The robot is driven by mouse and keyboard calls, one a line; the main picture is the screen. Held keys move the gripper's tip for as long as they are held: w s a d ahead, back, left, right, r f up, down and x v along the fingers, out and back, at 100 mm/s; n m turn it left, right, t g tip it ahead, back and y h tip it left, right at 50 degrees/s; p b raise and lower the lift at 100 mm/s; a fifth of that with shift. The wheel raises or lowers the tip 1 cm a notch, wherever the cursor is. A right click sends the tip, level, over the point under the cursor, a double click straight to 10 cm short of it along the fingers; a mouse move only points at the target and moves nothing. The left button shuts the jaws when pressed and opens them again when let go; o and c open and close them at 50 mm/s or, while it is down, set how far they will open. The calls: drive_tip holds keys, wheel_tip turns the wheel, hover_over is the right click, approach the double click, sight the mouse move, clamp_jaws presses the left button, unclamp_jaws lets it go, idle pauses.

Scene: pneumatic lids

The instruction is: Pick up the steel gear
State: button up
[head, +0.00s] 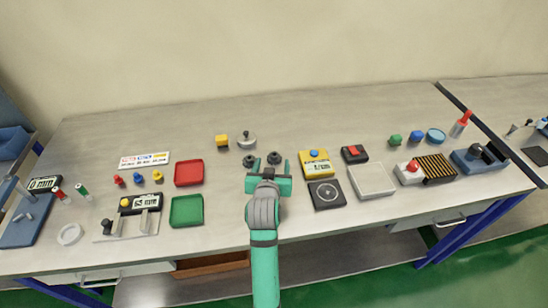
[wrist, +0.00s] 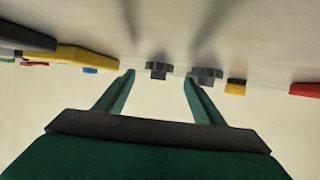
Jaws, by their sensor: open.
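Two dark grey, gear-like parts stand close together on the bench just beyond my gripper. The right one (head: 274,158) also shows in the wrist view (wrist: 158,70), between the fingertips in the picture. The left one (head: 250,160) appears larger in the wrist view (wrist: 206,74), just outside the right-hand finger. I cannot tell by colour which is the steel gear. My gripper (head: 271,168) is open and empty; its green fingers also show in the wrist view (wrist: 159,77). Neither part is visibly touched by the fingers.
A silver round piece with a knob (head: 246,141) and a yellow block (head: 222,140) sit behind the gears. A red tray (head: 189,173) and green tray (head: 187,210) lie left. A yellow box (head: 315,163) and black square unit (head: 327,194) stand close right.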

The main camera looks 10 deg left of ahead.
sight(274, 158)
drive_tip(key=x, duration=0.3)
drive_tip(key=shift+w+d+r, duration=0.1)
drive_tip(key=shift+w, duration=0.2)
drive_tip(key=shift+w+f, duration=0.25)
drive_tip(key=shift+f, duration=0.05)
drive_tip(key=shift+r, duration=0.15)
drive_tip(key=c, duration=1.3)
drive_tip(key=shift+r, duration=0.1)
drive_tip(key=shift+c, duration=0.2)
drive_tip(key=shift+w, duration=0.1)
